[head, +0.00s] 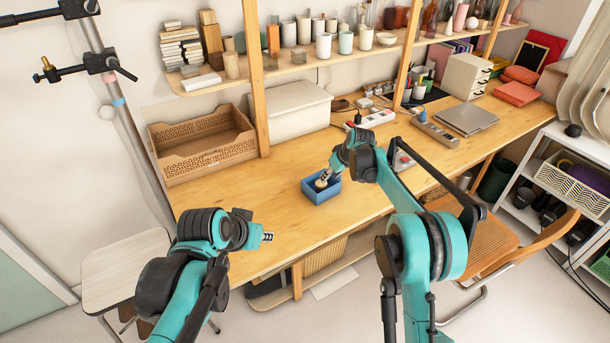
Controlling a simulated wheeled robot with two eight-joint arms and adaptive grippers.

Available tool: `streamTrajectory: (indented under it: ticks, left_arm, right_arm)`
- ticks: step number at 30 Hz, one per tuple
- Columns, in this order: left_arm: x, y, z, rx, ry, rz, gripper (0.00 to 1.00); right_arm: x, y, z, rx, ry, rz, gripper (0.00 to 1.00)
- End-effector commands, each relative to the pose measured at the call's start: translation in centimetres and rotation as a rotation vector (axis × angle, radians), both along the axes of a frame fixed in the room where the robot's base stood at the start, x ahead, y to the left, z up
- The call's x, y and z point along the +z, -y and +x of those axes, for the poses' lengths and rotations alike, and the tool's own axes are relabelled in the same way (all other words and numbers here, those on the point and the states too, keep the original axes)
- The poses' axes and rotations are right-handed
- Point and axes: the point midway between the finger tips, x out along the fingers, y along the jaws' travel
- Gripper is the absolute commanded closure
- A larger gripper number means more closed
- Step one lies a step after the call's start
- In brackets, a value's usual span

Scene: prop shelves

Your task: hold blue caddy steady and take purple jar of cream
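The blue caddy (323,196) is a small open box on the wooden desk, near the front edge at mid-picture. My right gripper (322,181) points down into the caddy's opening. Its fingertips are small and partly hidden, so I cannot tell whether it is shut on anything. Something pale shows inside the caddy beside the fingers. I cannot make out a purple jar of cream; the caddy walls and my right arm cover part of the inside. My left gripper (268,237) is left of and in front of the caddy, apart from it. Its fingers are too small to read.
The wooden desk (265,203) is clear around the caddy. A brown perforated crate (205,155) and a white bin (290,120) stand at the back left. A power strip (370,119) and a grey laptop-like slab (467,118) lie farther right. A chair (480,240) stands at the front right.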

Motion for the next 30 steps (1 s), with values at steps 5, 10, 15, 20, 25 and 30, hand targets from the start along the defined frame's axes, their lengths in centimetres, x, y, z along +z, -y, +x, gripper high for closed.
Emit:
streamTrajectory:
  ticks: [5,10,15,20,25,30]
  left_arm:
    - [1.2,1.5,6.6,-0.098,0.025,-0.038,0.84]
    - [1.2,2.8,12.7,-0.193,0.062,-0.074,0.84]
    - [0.2,3.9,18.8,-0.283,0.111,-0.107,0.84]
    - [-1.5,4.6,24.3,-0.362,0.168,-0.137,0.84]
    - [-4.4,5.2,29.6,-0.441,0.240,-0.164,0.84]
    - [-8.0,5.5,34.3,-0.513,0.324,-0.187,0.84]
  right_arm:
    - [0.0,0.0,0.0,0.000,0.000,0.000,0.66]
    - [0.0,0.0,0.0,-0.001,0.000,0.000,0.66]
    - [0.0,0.0,0.0,-0.001,0.000,0.000,0.66]
    - [0.0,0.0,0.0,-0.001,0.000,0.000,0.66]
    - [0.0,0.0,0.0,-0.001,0.000,0.000,0.66]
    - [0.0,0.0,0.0,-0.001,0.000,0.000,0.66]
